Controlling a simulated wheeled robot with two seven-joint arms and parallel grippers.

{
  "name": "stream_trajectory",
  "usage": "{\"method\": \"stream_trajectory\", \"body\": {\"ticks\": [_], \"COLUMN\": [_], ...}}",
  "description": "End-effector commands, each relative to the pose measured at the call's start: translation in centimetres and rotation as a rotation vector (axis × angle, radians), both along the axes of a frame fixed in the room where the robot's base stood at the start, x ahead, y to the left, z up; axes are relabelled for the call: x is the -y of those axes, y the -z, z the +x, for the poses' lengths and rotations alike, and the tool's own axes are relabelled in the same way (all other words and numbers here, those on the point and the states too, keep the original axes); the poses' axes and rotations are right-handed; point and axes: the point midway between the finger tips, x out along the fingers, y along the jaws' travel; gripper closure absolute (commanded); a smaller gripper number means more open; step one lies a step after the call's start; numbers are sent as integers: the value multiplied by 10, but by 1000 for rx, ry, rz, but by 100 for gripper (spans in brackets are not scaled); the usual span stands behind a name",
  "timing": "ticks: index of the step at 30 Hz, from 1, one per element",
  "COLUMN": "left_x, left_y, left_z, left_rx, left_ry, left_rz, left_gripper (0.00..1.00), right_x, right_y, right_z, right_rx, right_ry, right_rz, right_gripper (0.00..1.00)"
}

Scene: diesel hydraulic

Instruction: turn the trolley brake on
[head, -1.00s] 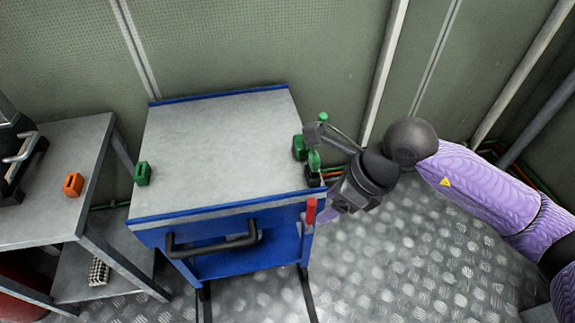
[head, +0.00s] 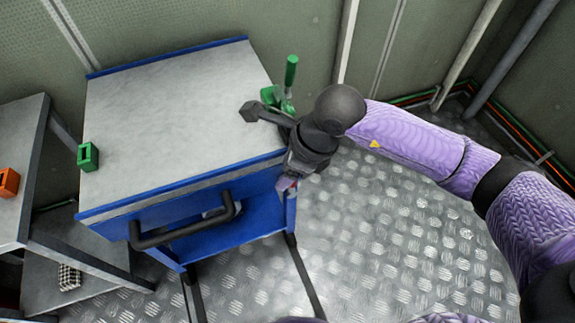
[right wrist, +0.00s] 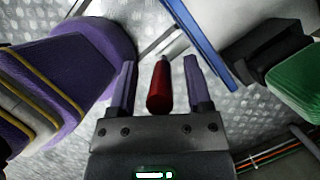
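The blue trolley (head: 183,210) with a grey top stands at the left centre of the head view. Its red brake handle (right wrist: 158,88) shows in the right wrist view, between the two fingers of my right gripper (right wrist: 160,64). The fingers are apart, with a gap on each side of the handle. In the head view my right gripper (head: 288,184) is low beside the trolley's right front corner. It and my wrist hide most of the handle there. My left gripper is not in view.
A green lever (head: 290,75) stands on the trolley's right edge, close to my right wrist. A green block (head: 88,156) sits at the trolley top's left edge. A grey table (head: 22,150) with an orange block (head: 8,183) is at left. The metal floor (head: 400,240) at right is clear.

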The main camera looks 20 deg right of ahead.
Motion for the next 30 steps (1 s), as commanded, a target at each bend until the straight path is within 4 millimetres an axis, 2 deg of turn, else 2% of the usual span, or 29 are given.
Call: {"method": "stream_trajectory", "body": {"ticks": [1,6,9,30], "left_x": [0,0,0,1], "left_y": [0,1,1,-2], "left_z": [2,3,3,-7], "left_rx": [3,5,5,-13], "left_ry": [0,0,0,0], "left_rz": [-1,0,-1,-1], "left_gripper": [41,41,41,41], "right_x": [0,0,0,0], "right_y": [0,0,0,0], "right_z": [0,0,0,0], "right_rx": [0,0,0,-2], "right_ry": [0,0,1,1], "right_rz": [0,0,0,0], "right_gripper": [46,82,100,100]}}
